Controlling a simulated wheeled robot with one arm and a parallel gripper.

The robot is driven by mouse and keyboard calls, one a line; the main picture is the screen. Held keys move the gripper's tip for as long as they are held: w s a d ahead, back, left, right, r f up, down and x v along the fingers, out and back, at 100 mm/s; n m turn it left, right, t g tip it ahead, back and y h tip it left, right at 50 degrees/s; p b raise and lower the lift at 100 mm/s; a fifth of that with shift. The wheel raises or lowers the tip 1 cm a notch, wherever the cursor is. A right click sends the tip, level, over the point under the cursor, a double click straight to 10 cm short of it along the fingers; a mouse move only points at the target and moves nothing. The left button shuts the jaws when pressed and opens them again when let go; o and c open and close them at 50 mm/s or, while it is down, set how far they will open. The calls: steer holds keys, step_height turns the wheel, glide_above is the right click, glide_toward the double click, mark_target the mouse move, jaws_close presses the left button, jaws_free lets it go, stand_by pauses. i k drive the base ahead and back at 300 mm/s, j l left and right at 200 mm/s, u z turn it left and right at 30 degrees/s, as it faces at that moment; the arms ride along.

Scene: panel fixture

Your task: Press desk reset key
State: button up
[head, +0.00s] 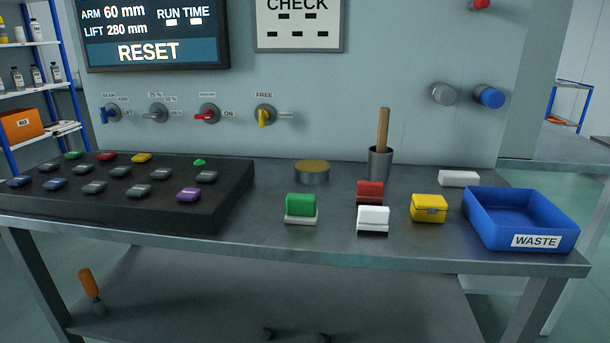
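A black key block (110,212) sits on the left of the metal desk (330,240). It carries rows of keys: a green key (74,155), a red key (107,156), a yellow key (141,157), a small green button (199,162), a purple key (188,194), and several grey and blue ones. I cannot read any labels on the keys, so I cannot tell which is the reset key. Two dark fingertips of my gripper (296,335) show at the bottom edge, apart and empty, below and right of the block. The rest of the gripper is out of view.
A display (150,50) reads RESET, ARM 60 mm, LIFT 280 mm. Wall knobs (265,115) are behind the block. Right of it stand a round puck (312,171), a cup (380,163) with a stick, coloured blocks (301,205) and a blue WASTE tray (480,232).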

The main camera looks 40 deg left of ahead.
mark_target(142, 158)
steer(key=u, duration=2.5)
